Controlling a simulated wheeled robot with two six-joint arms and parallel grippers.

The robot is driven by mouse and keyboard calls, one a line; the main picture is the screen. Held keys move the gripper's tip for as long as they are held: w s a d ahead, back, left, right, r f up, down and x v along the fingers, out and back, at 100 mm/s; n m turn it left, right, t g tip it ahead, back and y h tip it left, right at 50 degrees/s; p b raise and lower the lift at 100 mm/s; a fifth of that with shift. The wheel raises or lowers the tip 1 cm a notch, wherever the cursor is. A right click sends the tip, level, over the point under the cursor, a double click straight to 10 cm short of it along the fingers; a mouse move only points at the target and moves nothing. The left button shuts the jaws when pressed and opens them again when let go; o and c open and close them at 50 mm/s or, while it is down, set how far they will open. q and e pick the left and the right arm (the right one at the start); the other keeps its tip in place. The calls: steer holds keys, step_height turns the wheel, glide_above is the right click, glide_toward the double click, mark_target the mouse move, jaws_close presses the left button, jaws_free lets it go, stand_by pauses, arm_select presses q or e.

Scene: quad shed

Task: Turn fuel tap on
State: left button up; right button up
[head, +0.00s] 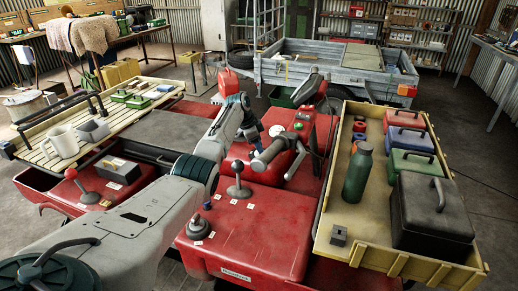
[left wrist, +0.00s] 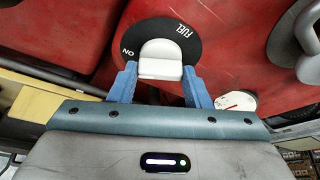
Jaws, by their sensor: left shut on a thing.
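The fuel tap (left wrist: 160,62) is a white knob with a flat lever, set on a black round plate (left wrist: 195,28) on the red quad body. The plate reads "FUEL" at its upper right and "ON" at its lower left. The lever points toward my wrist, not at the "ON" mark. My left gripper (left wrist: 160,80) has its blue fingers on both sides of the lever, shut on it. In the head view my left gripper (head: 252,130) is down beside the quad's handlebar, and the tap cannot be made out there. My right gripper is not in view.
A white dial gauge (left wrist: 236,102) is close to the right finger. The red quad (head: 265,225) has a handlebar grip (head: 270,155) and a black-knobbed lever (head: 238,180) near my left arm. A wooden tray (head: 335,215) with a green bottle (head: 357,175) and toolboxes is at the right.

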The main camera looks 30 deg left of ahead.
arm_select(q)
steer(key=shift+r, duration=0.1)
steer(key=o, duration=1)
steer(key=b+v, duration=0.2)
steer(key=v, duration=0.8)
steer(key=shift+a+r+b, duration=0.1)
steer(key=shift+r+b, duration=0.25)
steer(key=shift+r, duration=0.05)
